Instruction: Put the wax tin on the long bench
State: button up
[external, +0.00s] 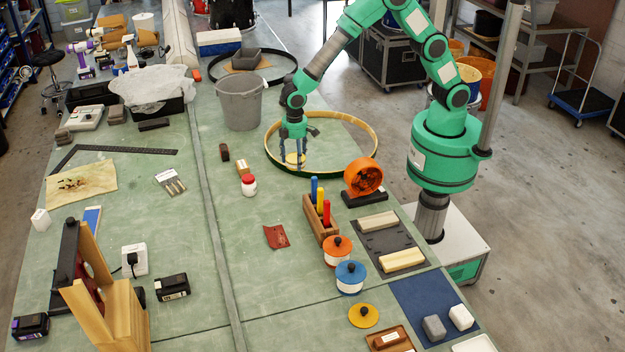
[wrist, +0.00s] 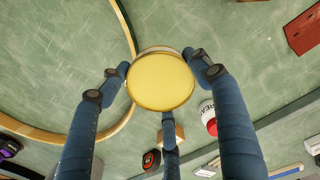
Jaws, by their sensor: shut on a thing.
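The wax tin is a round tin with a yellow top (wrist: 160,80), held between the fingers in the wrist view. In the external view it shows as a small yellow disc (external: 293,158) at the fingertips. My gripper (external: 292,153) points down and is shut on the tin; its dark blue fingers (wrist: 163,84) surround it. The long bench (external: 225,300) has a green, scuffed top and lies beneath. In the external view the tin appears within the outline of a large wooden hoop (external: 377,135). I cannot tell whether the tin touches the bench top.
A grey bucket (external: 240,104) stands left of the hoop. An orange round device (external: 363,177) and a wooden holder with coloured sticks (external: 318,222) stand in front. A white jar with a red lid (external: 249,186) and a small wooden block (external: 243,168) are nearby.

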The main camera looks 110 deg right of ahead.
aim_at(295, 158)
notch_tip(295, 158, up, 12)
jog(key=f, duration=0.1)
jog(key=a+n, duration=0.2)
jog(key=a, duration=0.5)
jog(key=a+n+p, duration=0.1)
jog(key=a+n, duration=0.1)
jog(key=a, duration=0.5)
jog(key=a+n+p, duration=0.1)
jog(key=a+n, duration=0.1)
jog(key=a, duration=0.5)
jog(key=shift+s+r, duration=0.1)
jog(key=shift+r, duration=0.1)
jog(key=s+a+n+p, duration=0.2)
jog(key=s+a+n, duration=0.3)
jog(key=a, duration=0.7)
jog(key=s+a+n+p, duration=0.1)
jog(key=s+a+n, duration=0.2)
jog(key=s+a, duration=0.7)
jog(key=s+a+n+p, duration=0.2)
jog(key=s+a+n, duration=0.15)
jog(key=a, duration=1.15)
jog(key=shift+n, duration=0.25)
jog(key=f, duration=1.4)
jog(key=shift+w+f+b, duration=0.2)
jog(key=shift+w+b, duration=0.1)
jog(key=shift+w, duration=0.05)
jog(key=shift+f, duration=0.6)
jog(key=shift+w, duration=0.15)
